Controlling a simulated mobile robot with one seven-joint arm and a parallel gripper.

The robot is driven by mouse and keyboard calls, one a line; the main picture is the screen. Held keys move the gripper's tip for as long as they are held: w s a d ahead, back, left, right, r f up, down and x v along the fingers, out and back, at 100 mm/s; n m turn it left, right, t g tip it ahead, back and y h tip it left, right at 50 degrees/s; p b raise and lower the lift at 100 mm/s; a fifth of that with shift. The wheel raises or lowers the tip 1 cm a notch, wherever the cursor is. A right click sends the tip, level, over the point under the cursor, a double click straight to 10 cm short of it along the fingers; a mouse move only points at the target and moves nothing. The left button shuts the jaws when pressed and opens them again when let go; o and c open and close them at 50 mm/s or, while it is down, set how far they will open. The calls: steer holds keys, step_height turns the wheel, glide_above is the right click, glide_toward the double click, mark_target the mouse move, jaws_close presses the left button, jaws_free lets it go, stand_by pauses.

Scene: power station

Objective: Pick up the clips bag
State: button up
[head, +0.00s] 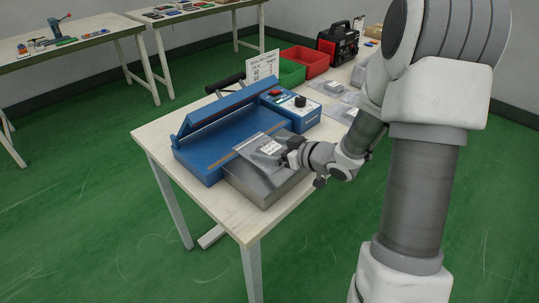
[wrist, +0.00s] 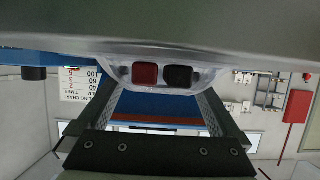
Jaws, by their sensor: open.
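A clear flat bag with a white label (head: 271,147) lies across the front of the blue sealer (head: 205,145) and its grey metal shelf (head: 262,184) in the head view. I cannot read its label, so I cannot tell whether it is the clips bag. My gripper (head: 291,155) is at the bag's right end, its jaws open. In the wrist view, clear plastic with a red block (wrist: 145,74) and a black block (wrist: 178,75) shows beyond my gripper's dark bolted part (wrist: 150,150). The grey-green band at the top hides part of it.
More clear bags (head: 327,87) lie farther back on the table. A red bin (head: 304,61), a green bin (head: 291,73) and a black-red machine (head: 333,46) stand behind the sealer. A chart sign (head: 262,68) stands by its control box (head: 291,108). Bare tabletop (head: 160,135) shows at left.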

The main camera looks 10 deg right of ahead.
mark_target(270, 148)
steer(key=shift+w+a+f, duration=0.15)
steer(key=shift+w+a, duration=0.05)
steer(key=shift+w, duration=0.1)
steer(key=shift+c, duration=0.3)
steer(key=c, duration=1.3)
steer(key=shift+r+p, duration=0.3)
steer(key=shift+r, duration=0.3)
steer(key=shift+c, duration=0.2)
steer(key=r, duration=0.1)
steer(key=r+p, duration=0.2)
steer(key=shift+s+r, duration=0.25)
steer(key=shift+r, duration=0.15)
steer(key=s+r+b, duration=0.4)
steer(key=s+r, duration=0.2)
steer(key=s, duration=0.5)
steer(key=shift+b, duration=0.3)
